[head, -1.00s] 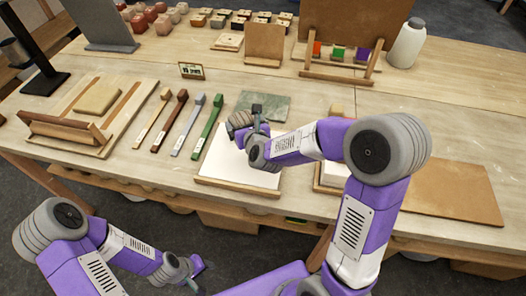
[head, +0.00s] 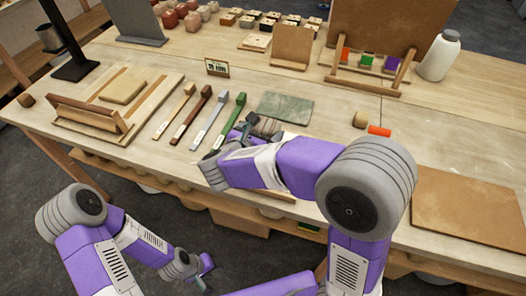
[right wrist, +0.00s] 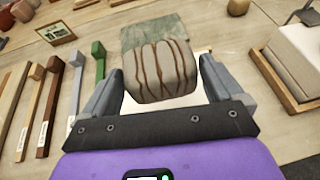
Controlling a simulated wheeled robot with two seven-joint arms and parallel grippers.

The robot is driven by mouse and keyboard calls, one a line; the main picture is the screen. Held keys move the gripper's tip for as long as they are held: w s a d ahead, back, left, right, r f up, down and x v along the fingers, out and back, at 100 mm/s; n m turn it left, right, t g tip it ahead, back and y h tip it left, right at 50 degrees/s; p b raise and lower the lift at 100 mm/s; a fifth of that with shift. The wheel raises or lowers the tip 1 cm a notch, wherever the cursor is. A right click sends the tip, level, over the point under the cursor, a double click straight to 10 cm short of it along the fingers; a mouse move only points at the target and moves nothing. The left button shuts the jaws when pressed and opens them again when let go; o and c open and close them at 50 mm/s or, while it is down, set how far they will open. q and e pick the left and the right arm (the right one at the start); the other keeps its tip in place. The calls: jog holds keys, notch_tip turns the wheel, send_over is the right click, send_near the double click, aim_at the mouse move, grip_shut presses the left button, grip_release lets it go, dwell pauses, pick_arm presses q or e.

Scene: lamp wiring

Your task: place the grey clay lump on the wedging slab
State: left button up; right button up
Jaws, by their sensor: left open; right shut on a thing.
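The grey clay lump (right wrist: 160,72), marked with brown streaks, sits between the fingers of my right gripper (right wrist: 162,78) in the right wrist view. The gripper is shut on it; in the head view the lump (head: 266,127) shows just beyond the gripper (head: 250,128). A white slab (right wrist: 131,106) lies below the lump and fingers; it may be the wedging slab. In the head view my right arm hides most of it. I cannot tell whether the lump touches it. My left gripper (head: 205,268) is open and empty, low in front of the table.
Several long-handled tools (head: 208,122) lie left of my right gripper. A green slab (head: 285,107) lies just behind it. A wooden board with a raised ledge (head: 88,118) is at left.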

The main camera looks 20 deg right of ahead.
notch_tip(320, 180, down, 8)
jog(key=shift+w+r+b, duration=0.1)
jog(key=shift+r+b, duration=0.1)
jog(key=shift+b, duration=0.75)
jog(key=shift+r, duration=0.1)
jog(key=shift+f, duration=0.2)
jog(key=o, duration=1.1)
jog(key=shift+r, duration=0.1)
